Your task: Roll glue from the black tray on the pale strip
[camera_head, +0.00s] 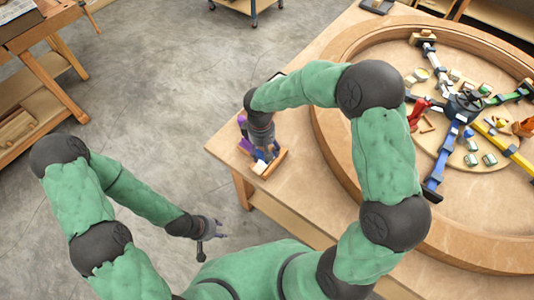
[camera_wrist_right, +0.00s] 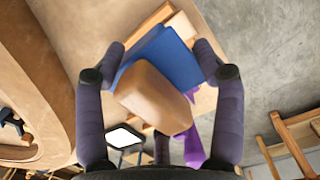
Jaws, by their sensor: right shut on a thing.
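My right gripper (camera_wrist_right: 168,82) is shut on a tool with a blue block (camera_wrist_right: 158,58) and a tan wooden body (camera_wrist_right: 152,97). It holds this over the table corner in the head view (camera_head: 264,154). The pale strip (camera_wrist_right: 182,24) shows just beyond the blue block, with a wooden piece beside it; whether they touch cannot be told. The black tray (camera_wrist_right: 122,136), with a white inside, lies on the table nearer the wrist, partly behind the held tool. My left gripper (camera_head: 214,229) hangs beside the table, open and empty.
A purple thing (camera_wrist_right: 188,148) lies near the held tool, partly hidden. A large round wooden ring (camera_head: 325,125) with coloured arms and small blocks inside fills the table's right side. A workbench (camera_head: 45,60) stands at far left, with bare floor between.

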